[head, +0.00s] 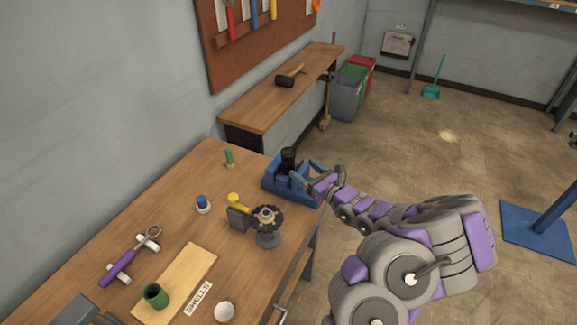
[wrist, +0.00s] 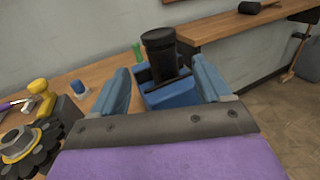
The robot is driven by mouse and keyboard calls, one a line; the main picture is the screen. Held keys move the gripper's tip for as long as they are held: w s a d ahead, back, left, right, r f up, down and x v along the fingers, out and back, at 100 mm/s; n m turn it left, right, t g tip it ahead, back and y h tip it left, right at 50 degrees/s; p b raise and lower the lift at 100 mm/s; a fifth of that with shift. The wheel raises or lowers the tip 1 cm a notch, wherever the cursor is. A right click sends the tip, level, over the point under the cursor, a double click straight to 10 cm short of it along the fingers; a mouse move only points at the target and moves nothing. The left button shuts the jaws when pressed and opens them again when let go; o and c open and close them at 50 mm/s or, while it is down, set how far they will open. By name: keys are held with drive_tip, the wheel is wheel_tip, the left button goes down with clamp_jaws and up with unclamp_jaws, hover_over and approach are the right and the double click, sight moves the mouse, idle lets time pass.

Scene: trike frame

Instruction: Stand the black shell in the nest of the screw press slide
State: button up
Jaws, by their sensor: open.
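The black shell (head: 288,159) stands upright in the blue screw press (head: 273,186) at the far right corner of the wooden bench. In the wrist view the black shell (wrist: 161,50) rises from a blue block of the press (wrist: 171,95), leaning slightly in the picture. My gripper (head: 307,173) is at the press, on the shell's right side in the head view. In the wrist view its two blue fingers are spread wide, with the shell between and beyond them and clear gaps on both sides. The shell's lower end is hidden in the block.
A black toothed wheel on a grey stand (head: 267,222) and a yellow-handled tool (head: 234,199) are left of the press.

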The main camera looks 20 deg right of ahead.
sight(293, 160)
drive_tip(key=shift+x, duration=1.05)
drive_tip(key=x, duration=0.1)
drive_tip(key=b+x, duration=0.1)
drive_tip(key=x, duration=0.1)
drive_tip(key=b+x, duration=0.1)
drive_tip(key=shift+w+f, duration=0.3)
drive_tip(key=shift+f, duration=0.05)
drive_tip(key=shift+w+a+r, duration=0.15)
drive_tip(key=shift+w, duration=0.2)
drive_tip(key=c, duration=1.4)
